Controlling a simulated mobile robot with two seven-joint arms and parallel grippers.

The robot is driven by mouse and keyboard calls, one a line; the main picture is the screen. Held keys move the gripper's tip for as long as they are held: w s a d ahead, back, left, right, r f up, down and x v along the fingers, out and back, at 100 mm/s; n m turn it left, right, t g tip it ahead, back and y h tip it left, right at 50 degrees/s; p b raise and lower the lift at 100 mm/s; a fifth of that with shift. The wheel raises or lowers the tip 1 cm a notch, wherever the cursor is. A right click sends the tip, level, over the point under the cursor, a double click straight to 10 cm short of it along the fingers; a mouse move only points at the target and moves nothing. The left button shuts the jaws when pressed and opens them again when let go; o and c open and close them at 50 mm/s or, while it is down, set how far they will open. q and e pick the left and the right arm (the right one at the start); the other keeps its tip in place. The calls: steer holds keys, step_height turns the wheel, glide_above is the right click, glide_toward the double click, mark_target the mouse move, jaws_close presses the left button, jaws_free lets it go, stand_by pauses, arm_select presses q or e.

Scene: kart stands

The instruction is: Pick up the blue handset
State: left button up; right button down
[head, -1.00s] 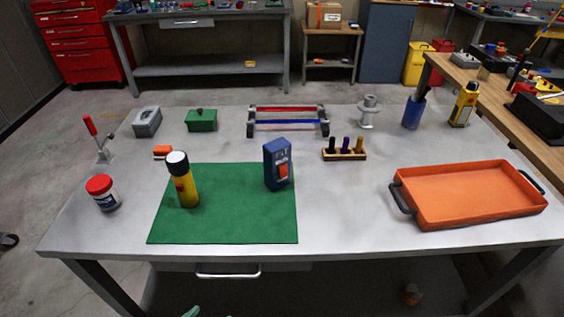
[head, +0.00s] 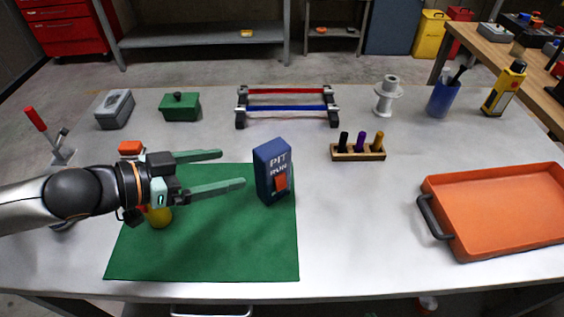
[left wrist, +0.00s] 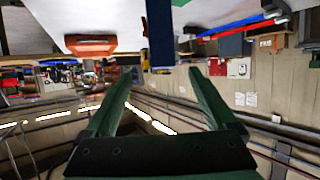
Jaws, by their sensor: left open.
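The blue handset (head: 270,165) stands upright on the right side of the green mat (head: 210,255) in the head view. It has white lettering and an orange patch low on its front. My left gripper (head: 232,168) is open and empty, just left of the handset, with its two green fingers pointing right towards it. In the left wrist view, a blue upright piece that looks like the handset (left wrist: 159,35) shows beyond the open fingers (left wrist: 160,74), near the middle. I see a clear gap between fingertips and handset in the head view. My right gripper is not in view.
A yellow flashlight (head: 159,217) is mostly hidden behind my left arm. A rack with red and blue bars (head: 287,107), a pen holder (head: 358,155) and an orange tray (head: 500,210) surround the mat.

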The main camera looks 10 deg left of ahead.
mark_target(258, 162)
arm_select(q)
steer(key=x, duration=0.7)
steer(key=shift+p, duration=0.3)
steer(key=shift+x, duration=2.7)
steer(key=shift+w+a, duration=0.1)
steer(key=shift+a, duration=0.05)
steer(key=shift+c, duration=0.3)
jaws_close()
